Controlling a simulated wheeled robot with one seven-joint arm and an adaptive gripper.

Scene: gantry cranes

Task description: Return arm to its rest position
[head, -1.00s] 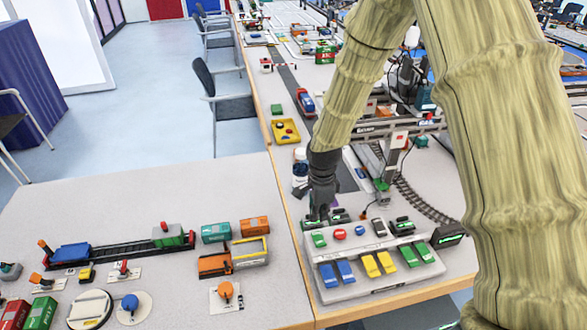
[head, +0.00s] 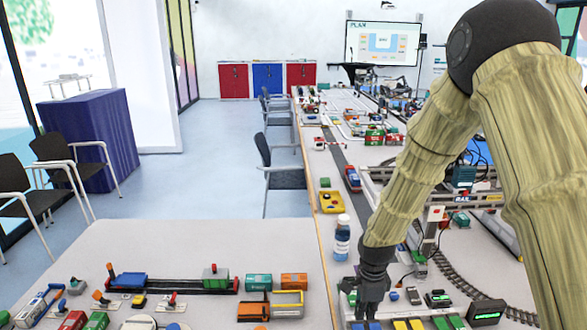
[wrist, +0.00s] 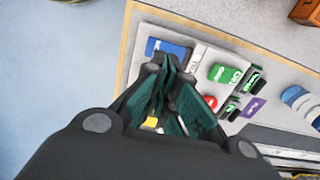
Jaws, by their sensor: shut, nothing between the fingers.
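My arm reaches down from the right in the head view. My gripper (head: 368,303) is at its end, above the left part of the grey control panel (head: 405,310) at the bottom of the picture. In the wrist view my gripper (wrist: 166,72) is shut with nothing in it. The pale control panel (wrist: 152,24) lies behind its fingers there, with a blue button (wrist: 160,47), a green button (wrist: 224,73) and a red button (wrist: 210,102) in sight. The fingers hide part of the panel, and I cannot tell how far above it they are.
A white-capped bottle (head: 342,238) and a yellow tray (head: 331,202) stand left of my arm. A gantry crane (head: 440,206) and curved track (head: 470,278) lie close on its right. Toy wagons (head: 258,282) sit on the left table.

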